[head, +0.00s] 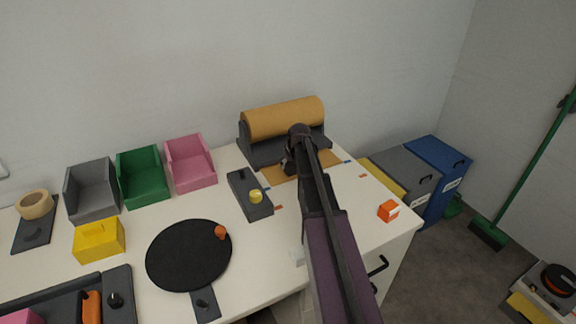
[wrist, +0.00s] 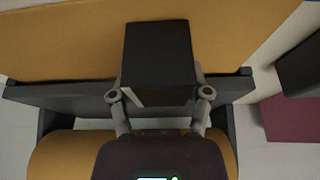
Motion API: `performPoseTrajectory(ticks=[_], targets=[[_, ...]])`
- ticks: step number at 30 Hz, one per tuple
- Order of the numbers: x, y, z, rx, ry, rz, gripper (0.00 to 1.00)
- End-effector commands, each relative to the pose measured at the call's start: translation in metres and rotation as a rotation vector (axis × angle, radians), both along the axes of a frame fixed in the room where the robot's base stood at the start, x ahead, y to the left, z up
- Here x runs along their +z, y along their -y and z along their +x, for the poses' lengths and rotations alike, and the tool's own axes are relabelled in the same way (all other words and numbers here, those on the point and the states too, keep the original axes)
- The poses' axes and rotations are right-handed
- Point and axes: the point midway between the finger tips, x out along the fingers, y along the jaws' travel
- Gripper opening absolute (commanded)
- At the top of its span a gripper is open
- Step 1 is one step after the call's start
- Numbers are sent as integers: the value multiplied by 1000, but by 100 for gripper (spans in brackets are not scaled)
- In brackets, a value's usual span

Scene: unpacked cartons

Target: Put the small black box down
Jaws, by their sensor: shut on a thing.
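The small black box (wrist: 158,55) is between the fingers of my gripper (wrist: 160,82) in the wrist view, which is shut on it. Behind the box lie the tan paper sheet (wrist: 65,45) and the dark front bar of the paper-roll holder (wrist: 60,92). I cannot tell whether the box touches the paper or hangs above it. My arm hides most of the box there.
The tan roll (head: 285,117) stands at the back of the white table (head: 185,213). Grey (head: 92,190), green (head: 142,177) and pink (head: 190,162) bins stand to its left. A dark block with a yellow knob (head: 250,195) is left of my arm; an orange cube (head: 388,211) sits near the right edge.

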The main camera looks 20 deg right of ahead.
Motion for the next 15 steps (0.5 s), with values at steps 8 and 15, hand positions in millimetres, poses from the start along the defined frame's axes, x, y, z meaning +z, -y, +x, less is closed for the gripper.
performPoseTrajectory(ticks=[8,15], targets=[[-1,0,0,0,0,0,97],[-1,0,0,0,0,0,97]])
